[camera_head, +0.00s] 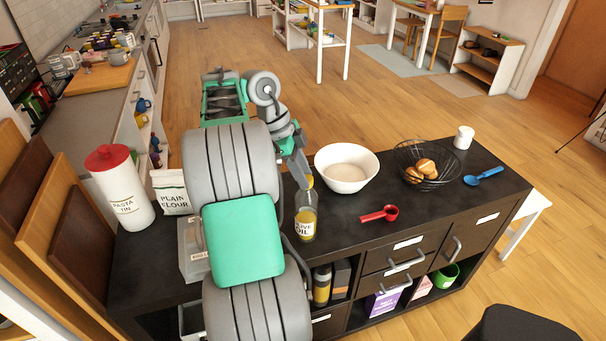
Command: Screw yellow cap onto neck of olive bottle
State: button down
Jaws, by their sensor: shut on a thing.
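The olive oil bottle (305,226) stands upright on the dark counter, just right of my arm. It is clear with yellowish contents and a label, partly hidden on its left by my arm. The yellow cap (310,181) shows as a small patch at the top of the bottle, at the tips of my gripper (306,182). My gripper points down from above and is shut on the cap. The cap is at the neck, but I cannot tell whether it sits straight or is threaded on. The neck is mostly hidden.
A white bowl (346,184) and a red scoop (379,214) lie right of the bottle. A wire basket (452,172), blue spoon (484,176) and white jar (463,137) are farther right. The pasta tin (125,200) and flour bag (171,190) stand left. The counter around the scoop is clear.

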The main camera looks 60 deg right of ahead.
jog(key=c, duration=1)
grip_release()
jog(key=s+a+r, duration=0.1)
jog(key=a+r, duration=0.2)
jog(key=a, duration=0.2)
jog(key=shift+r, duration=0.15)
jog(key=s+a, duration=0.5)
jog(key=a, duration=0.4)
jog(key=shift+w+d, duration=0.1)
jog(key=shift+d, duration=0.05)
jog(key=shift+c, duration=0.3)
